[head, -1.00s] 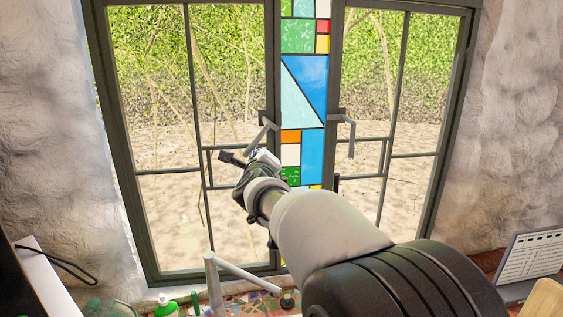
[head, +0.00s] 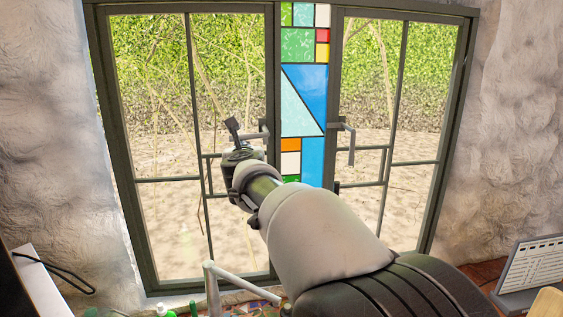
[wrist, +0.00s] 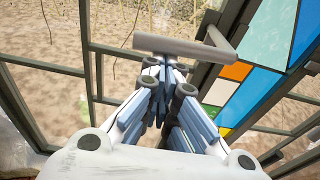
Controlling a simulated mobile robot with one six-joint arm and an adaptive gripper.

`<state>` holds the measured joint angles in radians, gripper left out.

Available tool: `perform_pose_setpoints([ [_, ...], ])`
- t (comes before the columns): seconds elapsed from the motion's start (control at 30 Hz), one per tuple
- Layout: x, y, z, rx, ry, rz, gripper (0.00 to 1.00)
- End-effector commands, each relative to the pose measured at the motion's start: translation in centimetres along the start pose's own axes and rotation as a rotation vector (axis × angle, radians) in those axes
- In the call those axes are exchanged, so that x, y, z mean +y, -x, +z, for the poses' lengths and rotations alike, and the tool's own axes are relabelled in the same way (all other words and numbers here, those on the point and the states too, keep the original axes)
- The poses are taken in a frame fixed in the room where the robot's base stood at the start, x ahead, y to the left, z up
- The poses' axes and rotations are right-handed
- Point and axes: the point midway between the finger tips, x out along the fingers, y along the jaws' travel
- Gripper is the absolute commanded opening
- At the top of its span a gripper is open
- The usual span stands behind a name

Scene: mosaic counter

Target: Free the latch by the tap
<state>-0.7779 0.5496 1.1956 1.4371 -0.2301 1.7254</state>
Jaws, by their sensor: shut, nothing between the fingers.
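The latch (head: 252,136) by the tap is a grey lever handle on the inner edge of the left window. It points left, about level. In the wrist view the lever (wrist: 178,47) lies across, just beyond my fingertips. My gripper (head: 233,128) is at the lever's free end, with its fingers pointing up. In the wrist view my gripper (wrist: 165,68) is shut, with nothing between the fingers. The fingertips are close under the lever; I cannot tell whether they touch it. The left window looks closed. The tap (head: 212,285) stands below, a pale bent pipe.
The right window has a similar handle (head: 349,142), hanging down. A stained-glass strip (head: 305,95) stands between the windows. Green bottles (head: 166,310) stand low by the tap. A laptop-like screen (head: 533,265) is at lower right.

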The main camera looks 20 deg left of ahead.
Motion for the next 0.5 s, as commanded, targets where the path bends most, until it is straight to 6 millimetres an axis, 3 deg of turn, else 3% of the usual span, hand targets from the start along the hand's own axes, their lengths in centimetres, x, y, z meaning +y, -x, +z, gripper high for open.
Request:
perform_pose_setpoints([
  [0.5, 0.23, 0.06, 0.43, 0.001, -0.070, 0.010, 0.00],
])
